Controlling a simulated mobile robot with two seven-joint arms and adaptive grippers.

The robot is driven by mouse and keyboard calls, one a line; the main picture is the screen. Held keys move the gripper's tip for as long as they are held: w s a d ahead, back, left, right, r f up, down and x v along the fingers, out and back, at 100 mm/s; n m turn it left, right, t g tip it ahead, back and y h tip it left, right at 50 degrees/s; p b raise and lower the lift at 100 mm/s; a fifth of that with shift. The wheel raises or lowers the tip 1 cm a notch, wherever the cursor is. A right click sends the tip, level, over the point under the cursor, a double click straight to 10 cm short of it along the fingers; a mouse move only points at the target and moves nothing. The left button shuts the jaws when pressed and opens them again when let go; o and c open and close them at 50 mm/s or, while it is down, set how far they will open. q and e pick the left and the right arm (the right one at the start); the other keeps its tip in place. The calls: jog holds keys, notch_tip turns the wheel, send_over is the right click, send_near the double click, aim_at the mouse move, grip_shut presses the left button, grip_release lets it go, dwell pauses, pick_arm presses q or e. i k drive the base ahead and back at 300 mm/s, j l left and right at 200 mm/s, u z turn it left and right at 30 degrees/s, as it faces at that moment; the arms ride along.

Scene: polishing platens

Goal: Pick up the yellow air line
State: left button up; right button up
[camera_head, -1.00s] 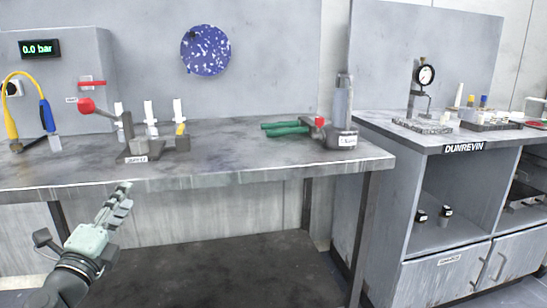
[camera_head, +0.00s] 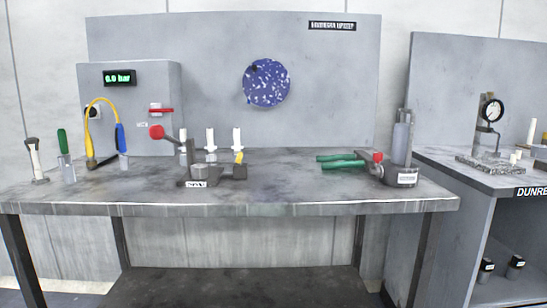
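The yellow air line (camera_head: 89,129) stands on the left part of the workbench as an upright arch. Its left leg and top are yellow, and its right end is a blue piece (camera_head: 121,138) that comes down at a small grey holder. The line passes in front of a grey box with a green "0.0 bar" display (camera_head: 119,78). Neither of my grippers shows in the head view now, and nothing is seen holding the line.
The workbench (camera_head: 300,208) has a clear middle. A red-knobbed lever fixture (camera_head: 197,172) stands right of the line. A green-handled tool (camera_head: 342,161) lies farther right. A green-handled tool (camera_head: 63,142) and a hammer-like tool (camera_head: 35,158) stand at the left.

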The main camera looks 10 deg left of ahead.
aim_at(90, 152)
jog(key=u, duration=1.25)
